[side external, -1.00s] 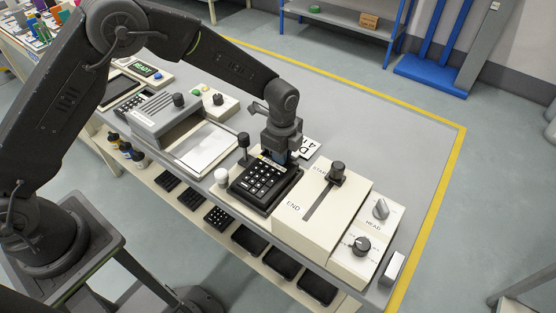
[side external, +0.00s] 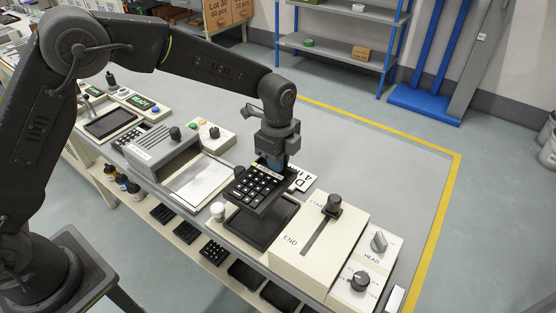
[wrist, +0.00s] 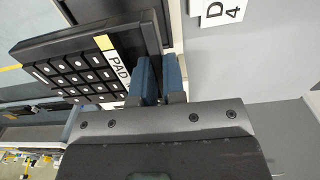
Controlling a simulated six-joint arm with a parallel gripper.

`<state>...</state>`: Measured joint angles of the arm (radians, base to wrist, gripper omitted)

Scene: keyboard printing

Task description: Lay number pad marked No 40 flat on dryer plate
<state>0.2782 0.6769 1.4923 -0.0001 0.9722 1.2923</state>
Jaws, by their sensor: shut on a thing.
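A black number pad (side external: 258,187) with white-marked keys hangs in my gripper (side external: 277,166), above a dark recessed tray (side external: 270,222) beside the START/END box. In the wrist view the pad (wrist: 75,72) carries a yellow and white label reading "PAD"; its number is cut off. The blue fingers of my gripper (wrist: 159,80) are shut on the pad's edge. The dryer (side external: 160,147) is a grey hooded unit to the left, with a pale flat plate (side external: 203,181) in front of it. The plate is bare.
The START/END box (side external: 318,235) with a slider knob stands right of the tray. A white knob (side external: 217,211) and a dark-topped knob stand between tray and plate. A card (side external: 301,180) lies behind the pad. The back of the table is clear.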

